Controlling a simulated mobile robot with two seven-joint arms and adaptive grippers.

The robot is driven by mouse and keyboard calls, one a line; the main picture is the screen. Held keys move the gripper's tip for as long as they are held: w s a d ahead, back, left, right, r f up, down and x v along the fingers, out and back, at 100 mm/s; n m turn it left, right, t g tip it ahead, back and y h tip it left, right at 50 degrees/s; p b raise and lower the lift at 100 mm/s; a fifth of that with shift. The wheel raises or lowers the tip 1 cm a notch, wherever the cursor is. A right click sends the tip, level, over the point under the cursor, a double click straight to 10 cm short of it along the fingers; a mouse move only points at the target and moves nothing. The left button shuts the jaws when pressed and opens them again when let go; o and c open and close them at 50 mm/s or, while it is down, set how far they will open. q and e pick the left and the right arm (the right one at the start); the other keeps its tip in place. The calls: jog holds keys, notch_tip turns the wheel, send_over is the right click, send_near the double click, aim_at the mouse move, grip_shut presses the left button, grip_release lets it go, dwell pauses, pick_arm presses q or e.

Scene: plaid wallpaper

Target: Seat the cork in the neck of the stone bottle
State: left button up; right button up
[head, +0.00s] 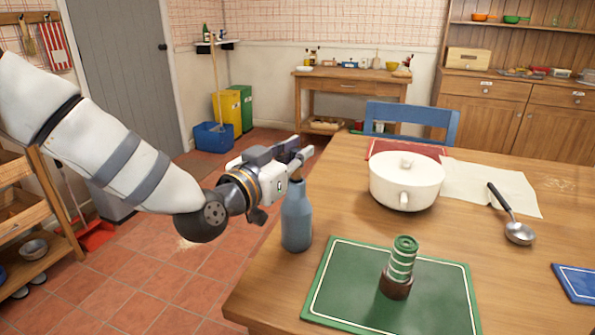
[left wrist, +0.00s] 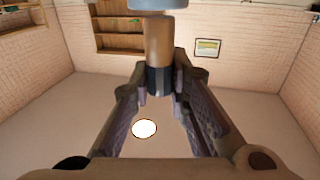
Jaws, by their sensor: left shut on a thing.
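The stone bottle (head: 297,225) is blue-grey and stands upright near the table's left edge. My left gripper (head: 299,157) is just above its neck, reaching in from the left. It is shut on the cork, a tan cylinder with a dark end. In the left wrist view the cork (left wrist: 158,42) is between the fingertips of my left gripper (left wrist: 160,84), held by its dark end. The blue-grey bottle's rim (left wrist: 158,4) shows at the cork's far end. The cork is in line with the bottle; I cannot tell how deep it sits. My right gripper is out of view.
On the wooden table (head: 265,290), a green mat (head: 335,290) bears a green-banded object with a brown base (head: 401,265). Behind are a white lidded pot (head: 405,185), a ladle (head: 517,232) and a pale cloth (head: 475,180). A blue mat (head: 578,282) lies at right.

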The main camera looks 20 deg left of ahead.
aim_at(296, 177)
pick_arm(q)
jog(key=shift+f, duration=1.75)
jog(key=o, duration=0.7)
jog(key=shift+r, duration=0.1)
jog(key=shift+o, duration=0.2)
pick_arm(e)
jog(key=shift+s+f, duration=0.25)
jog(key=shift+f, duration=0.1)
pick_arm(q)
jog(key=shift+r, duration=0.1)
jog(key=shift+s+r, duration=0.15)
jog(key=shift+s, duration=0.15)
jog(key=p+v, duration=0.1)
jog(key=v, duration=1)
jog(key=shift+s, duration=0.25)
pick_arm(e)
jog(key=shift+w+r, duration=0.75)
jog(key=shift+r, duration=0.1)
pick_arm(q)
jog(key=shift+a, duration=0.15)
